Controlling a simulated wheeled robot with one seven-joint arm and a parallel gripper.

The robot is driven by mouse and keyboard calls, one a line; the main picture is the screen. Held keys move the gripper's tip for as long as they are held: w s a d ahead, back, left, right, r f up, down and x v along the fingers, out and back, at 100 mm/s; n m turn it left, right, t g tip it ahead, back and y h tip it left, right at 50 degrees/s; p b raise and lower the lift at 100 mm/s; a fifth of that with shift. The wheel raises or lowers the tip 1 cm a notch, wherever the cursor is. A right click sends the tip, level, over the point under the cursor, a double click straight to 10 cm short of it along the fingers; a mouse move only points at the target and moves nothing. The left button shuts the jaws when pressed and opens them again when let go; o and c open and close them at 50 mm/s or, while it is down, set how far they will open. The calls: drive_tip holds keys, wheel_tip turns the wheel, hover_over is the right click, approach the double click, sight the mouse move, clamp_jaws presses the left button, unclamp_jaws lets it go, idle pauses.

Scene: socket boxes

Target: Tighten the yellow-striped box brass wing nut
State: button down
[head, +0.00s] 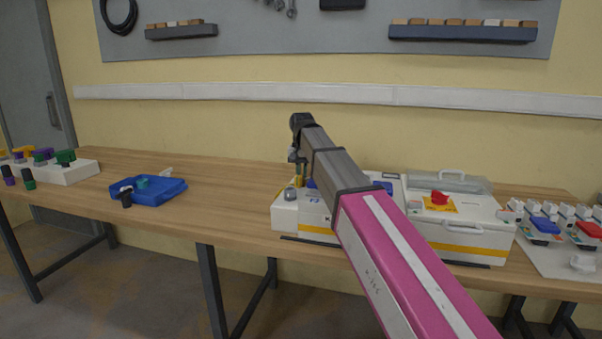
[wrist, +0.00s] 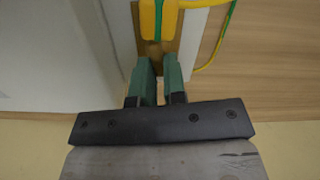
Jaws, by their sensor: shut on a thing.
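The white yellow-striped box (head: 284,218) stands on the bench, right of the middle in the head view. My arm crosses in front of it and hides much of it. My gripper (head: 297,176) points down at the box's left end. In the wrist view, the green fingers of my gripper (wrist: 157,66) are close together on a small brass-coloured part, the brass wing nut (wrist: 154,47). Most of the nut is hidden between the fingers, so its angle cannot be told. A yellow piece (wrist: 158,18) with a green-and-yellow cable (wrist: 220,45) lies just beyond the fingertips.
A white housing with a red switch (head: 440,197) and clear lid stands right of my arm. Farther right is a white panel with coloured sockets (head: 545,226). A blue tray (head: 148,189) and a white block with knobs (head: 60,172) are left. The wooden bench (head: 225,195) is clear between.

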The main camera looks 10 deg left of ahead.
drive_tip(key=shift+d+m, duration=0.1)
drive_tip(key=shift+m, duration=1)
drive_tip(key=c, duration=1.5)
unclamp_jaws()
drive_tip(key=shift+o, duration=0.2)
drive_tip(key=shift+r, duration=0.1)
wheel_tip(320, 180, up, 11)
drive_tip(key=shift+f, duration=0.2)
